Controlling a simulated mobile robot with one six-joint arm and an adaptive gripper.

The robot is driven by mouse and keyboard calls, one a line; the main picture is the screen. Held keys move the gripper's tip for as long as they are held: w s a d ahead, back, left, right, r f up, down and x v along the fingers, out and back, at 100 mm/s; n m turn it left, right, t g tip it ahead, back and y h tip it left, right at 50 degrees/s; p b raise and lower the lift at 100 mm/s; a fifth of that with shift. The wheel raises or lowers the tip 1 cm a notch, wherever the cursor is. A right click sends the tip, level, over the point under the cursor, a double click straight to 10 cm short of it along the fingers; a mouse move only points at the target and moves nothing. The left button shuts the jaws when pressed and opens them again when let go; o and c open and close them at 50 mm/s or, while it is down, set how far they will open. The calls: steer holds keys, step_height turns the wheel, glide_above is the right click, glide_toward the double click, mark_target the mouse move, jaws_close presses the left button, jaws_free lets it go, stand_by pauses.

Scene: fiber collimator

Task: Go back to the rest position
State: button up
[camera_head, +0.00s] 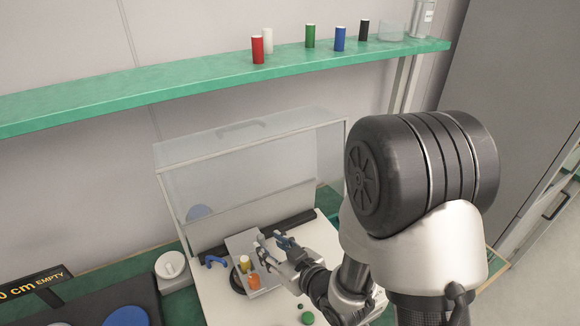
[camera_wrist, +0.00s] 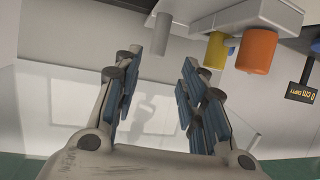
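My gripper (camera_head: 272,245) is in front of the clear case, low over the white board at its base. In the wrist view my gripper (camera_wrist: 158,95) has its two blue-padded fingers well apart, with nothing between them. A yellow cylinder (camera_head: 245,263) and an orange cylinder (camera_head: 253,281) sit on a grey holder (camera_head: 238,243) just left of the fingers. The yellow cylinder (camera_wrist: 216,50) and orange cylinder (camera_wrist: 256,50) also show in the wrist view, apart from the fingers.
A blue clip (camera_head: 213,260) and a green knob (camera_head: 307,318) lie nearby. A white round-topped block (camera_head: 172,270) stands to the left.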

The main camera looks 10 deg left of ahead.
steer(key=s+d+r+m+g+h, duration=0.1)
steer(key=d+r+m+h, duration=0.1)
steer(key=d+r+h, duration=0.5)
steer(key=s+d+r+m+h, duration=0.1)
steer(key=d+r+m, duration=0.3)
steer(key=d, duration=0.7)
steer(key=s+d+r+m+g, duration=0.1)
steer(key=s+d+r+g, duration=0.1)
steer(key=s, duration=0.8)
steer(key=s+d+r+m+g+h, duration=0.1)
steer(key=s+d+r+g, duration=0.1)
steer(key=s, duration=0.7)
step_height(320, 180, up, 2)
steer(key=shift+s+d+m, duration=0.3)
steer(key=shift+s+d, duration=0.05)
steer(key=shift+d, duration=0.3)
steer(key=shift+c, duration=0.3)
